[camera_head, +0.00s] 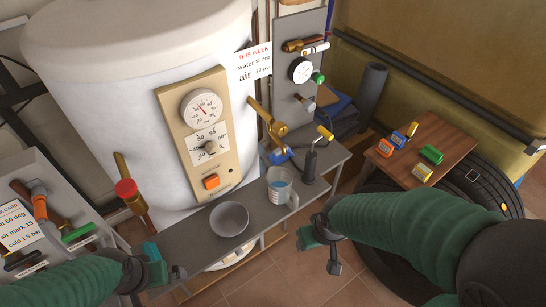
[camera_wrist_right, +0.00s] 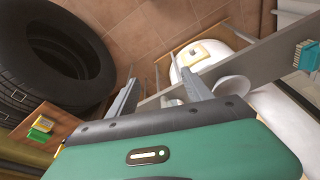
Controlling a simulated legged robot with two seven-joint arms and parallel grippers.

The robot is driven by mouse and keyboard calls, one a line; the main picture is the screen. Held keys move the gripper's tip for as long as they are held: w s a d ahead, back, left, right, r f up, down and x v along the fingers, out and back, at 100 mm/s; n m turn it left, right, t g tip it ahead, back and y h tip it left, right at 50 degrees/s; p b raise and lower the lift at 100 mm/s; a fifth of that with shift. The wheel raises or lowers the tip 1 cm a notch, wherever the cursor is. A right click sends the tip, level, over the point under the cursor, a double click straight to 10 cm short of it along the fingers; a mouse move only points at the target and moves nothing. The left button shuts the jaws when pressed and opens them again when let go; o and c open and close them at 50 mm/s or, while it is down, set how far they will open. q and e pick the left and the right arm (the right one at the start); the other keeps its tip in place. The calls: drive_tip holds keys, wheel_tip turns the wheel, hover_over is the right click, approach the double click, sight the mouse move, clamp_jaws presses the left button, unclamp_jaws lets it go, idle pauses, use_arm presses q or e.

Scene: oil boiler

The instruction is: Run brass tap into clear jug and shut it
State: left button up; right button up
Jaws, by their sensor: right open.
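The brass tap (camera_head: 273,125) sticks out from the white boiler on the right side of its panel, with a blue handle (camera_head: 280,155) low on it. The clear jug (camera_head: 281,188) stands upright on the grey bench just below the tap, its handle towards the right. A bluish tint shows in the jug; I cannot tell its level or whether water runs. My right gripper (camera_head: 320,232) is open and empty, in front of the bench and right of the jug; its parted fingers show in the right wrist view (camera_wrist_right: 160,92). My left gripper (camera_head: 158,272) is by the bench's left end, its jaws unclear.
A grey bowl (camera_head: 229,219) sits on the bench left of the jug. A black blowtorch-like tool (camera_head: 310,165) stands right of it. A red-capped valve (camera_head: 126,190) is at left. A wooden stool (camera_head: 420,150) with coloured blocks and black tyres (camera_wrist_right: 55,70) stand at right.

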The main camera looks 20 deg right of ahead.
drive_tip(key=shift+s+a, duration=0.1)
drive_tip(key=shift+a, duration=0.05)
drive_tip(key=n+t+y+b, duration=0.6)
drive_tip(key=n+t, duration=0.1)
drive_tip(key=t, duration=0.7)
approach(280, 129)
drive_tip(key=x, duration=0.4)
drive_tip(key=f+x, duration=0.1)
drive_tip(key=x, duration=0.4)
drive_tip(key=d+x, duration=0.1)
drive_tip(key=x, duration=0.4)
drive_tip(key=shift+w+f+p, duration=0.2)
drive_tip(key=shift+f+p, duration=0.15)
drive_tip(key=shift+p, duration=0.05)
drive_tip(key=shift+c, duration=0.2)
